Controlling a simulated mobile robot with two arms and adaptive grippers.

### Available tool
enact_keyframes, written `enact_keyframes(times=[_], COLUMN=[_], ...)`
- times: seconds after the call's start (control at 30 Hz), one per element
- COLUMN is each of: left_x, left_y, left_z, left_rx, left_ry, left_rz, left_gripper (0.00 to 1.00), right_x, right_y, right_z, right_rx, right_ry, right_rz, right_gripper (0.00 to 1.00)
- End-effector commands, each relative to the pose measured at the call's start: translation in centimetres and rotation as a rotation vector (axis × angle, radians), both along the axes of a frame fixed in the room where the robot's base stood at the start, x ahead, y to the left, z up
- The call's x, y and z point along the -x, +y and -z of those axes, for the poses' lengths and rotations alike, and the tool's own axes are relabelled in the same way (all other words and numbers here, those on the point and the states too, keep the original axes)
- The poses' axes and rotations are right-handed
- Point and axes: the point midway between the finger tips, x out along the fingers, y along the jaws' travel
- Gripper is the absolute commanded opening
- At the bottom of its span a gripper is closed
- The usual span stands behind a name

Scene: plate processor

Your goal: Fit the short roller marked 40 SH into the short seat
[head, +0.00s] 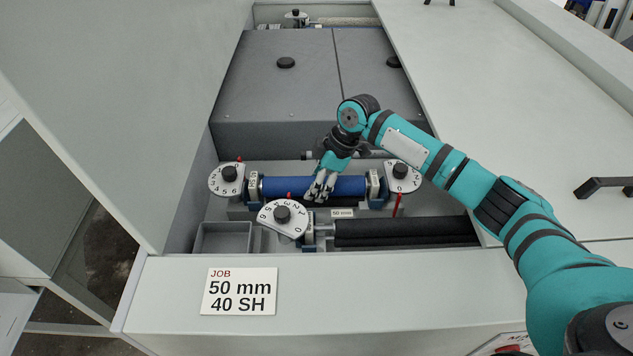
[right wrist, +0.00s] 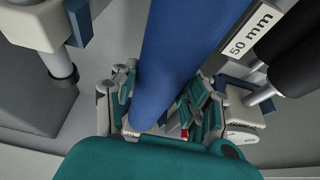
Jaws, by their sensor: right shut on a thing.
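A blue roller (head: 340,187) lies across the processor bay, between two end blocks with numbered dials. I cannot tell which seat is the short one, or whether the roller's ends rest in the blocks. My left gripper is out of view.
A job card (head: 239,291) reads 50 mm, 40 SH. A front dial (head: 283,217) stands left of a black roller (head: 405,231). A label reading 50 mm (right wrist: 251,32) is beside the blue roller. An empty grey tray (head: 222,238) is at left; grey covers (head: 280,80) lie behind.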

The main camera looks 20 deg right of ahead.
Motion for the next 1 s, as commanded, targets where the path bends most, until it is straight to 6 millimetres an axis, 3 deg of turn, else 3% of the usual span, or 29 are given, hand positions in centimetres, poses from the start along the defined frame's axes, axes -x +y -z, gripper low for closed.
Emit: enact_keyframes(times=[0.07,0.1,0.27,0.67,1.0], left_x=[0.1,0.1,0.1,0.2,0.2], left_y=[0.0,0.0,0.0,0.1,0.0], left_z=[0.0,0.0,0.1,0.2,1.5], left_rx=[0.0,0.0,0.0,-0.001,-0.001], left_ry=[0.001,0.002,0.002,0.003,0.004], left_rz=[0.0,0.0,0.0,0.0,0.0], left_gripper=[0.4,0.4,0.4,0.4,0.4], right_x=[0.0,0.0,0.0,0.0,0.7], right_y=[0.0,0.0,0.0,-0.2,-2.8], right_z=[0.2,0.3,0.3,-0.7,-7.0], right_rx=[-0.002,0.0,0.0,-0.001,-0.001], right_ry=[-0.001,0.001,0.001,-0.001,-0.004], right_rz=[0.0,0.0,0.0,0.0,0.0], right_gripper=[0.0,0.48,0.69,0.69,0.69])
